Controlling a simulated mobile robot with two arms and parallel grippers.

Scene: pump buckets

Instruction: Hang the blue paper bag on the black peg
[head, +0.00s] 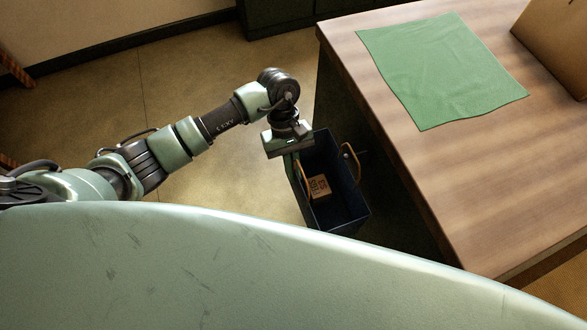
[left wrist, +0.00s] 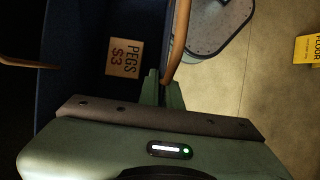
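The blue paper bag (head: 345,205) hangs upright with its top open, beside the wooden table's left side. It has two tan handles. My left gripper (head: 292,155) is at the bag's left rim. In the left wrist view its green fingers (left wrist: 162,92) are close together around the lower part of one tan handle (left wrist: 180,40), beside the dark blue bag wall (left wrist: 72,40). A small dark stub by the far handle (head: 363,153) may be the black peg, but I cannot tell for sure. My right gripper is not in view.
A tan card reading "PEGS $3" (left wrist: 123,58) shows inside the bag's opening. The wooden table (head: 430,160) carries a green cloth (head: 440,70) and a brown box (head: 560,45). A yellow sign (left wrist: 305,48) lies on the floor.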

